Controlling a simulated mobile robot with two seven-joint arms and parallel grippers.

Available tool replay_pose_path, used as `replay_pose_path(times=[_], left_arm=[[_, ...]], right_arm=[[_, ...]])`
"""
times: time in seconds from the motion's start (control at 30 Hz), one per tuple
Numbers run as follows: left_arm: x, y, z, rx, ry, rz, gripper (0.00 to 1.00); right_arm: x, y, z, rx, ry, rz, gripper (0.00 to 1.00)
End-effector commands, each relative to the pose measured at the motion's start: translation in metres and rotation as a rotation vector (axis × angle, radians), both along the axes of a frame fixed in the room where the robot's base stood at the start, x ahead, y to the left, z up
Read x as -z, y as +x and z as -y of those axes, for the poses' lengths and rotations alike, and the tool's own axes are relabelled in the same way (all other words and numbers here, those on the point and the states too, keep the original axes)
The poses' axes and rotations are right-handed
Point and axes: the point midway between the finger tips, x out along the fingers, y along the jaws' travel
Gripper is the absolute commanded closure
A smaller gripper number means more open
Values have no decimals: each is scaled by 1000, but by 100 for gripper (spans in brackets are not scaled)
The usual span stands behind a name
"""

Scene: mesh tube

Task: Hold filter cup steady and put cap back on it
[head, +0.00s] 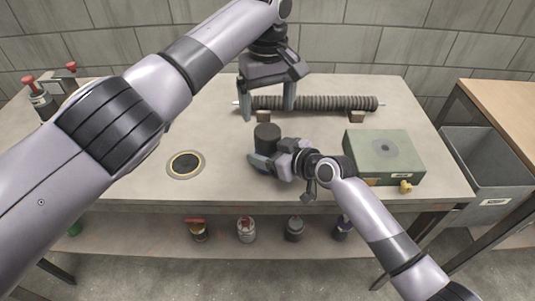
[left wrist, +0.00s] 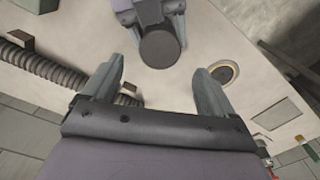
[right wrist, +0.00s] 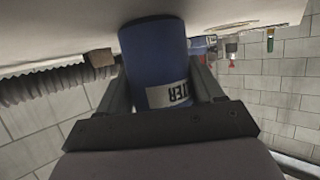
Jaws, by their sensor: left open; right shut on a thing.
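The filter cup is a blue cylinder (right wrist: 158,58) with a white label in the right wrist view, where letters ending in "TER" show upside down. My right gripper (right wrist: 172,92) is shut around its side. In the head view a dark, flat round cap (head: 267,131) shows at the top of the cup, upright on the table; the cap's round face also shows in the left wrist view (left wrist: 160,48). The cap looks seated, but I cannot tell whether it is tight. My left gripper (head: 268,112) is open and empty, above and behind the cup, fingers pointing down.
A ribbed mesh tube (head: 320,103) rests on small blocks at the back. A green box (head: 384,155) stands at the right. A tan-ringed dark disc (head: 186,164) lies left of the cup. Several containers stand on the lower shelf (head: 270,244). The left tabletop is mostly clear.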

Motion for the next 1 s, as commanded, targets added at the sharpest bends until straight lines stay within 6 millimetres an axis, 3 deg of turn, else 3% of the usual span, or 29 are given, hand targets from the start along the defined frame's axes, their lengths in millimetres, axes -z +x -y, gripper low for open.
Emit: replay_pose_path(times=[0.37, 0.8, 1.0], left_arm=[[6, 0, 0, 2, 1, -2, 13], [68, -1, 0, 2, 2, -4, 13], [80, 0, 0, 2, 1, -1, 13]], right_arm=[[1, 0, 0, 0, -1, -1, 100], [1, 0, 0, 0, 0, -1, 100], [1, 0, 0, 0, 0, -1, 100]])
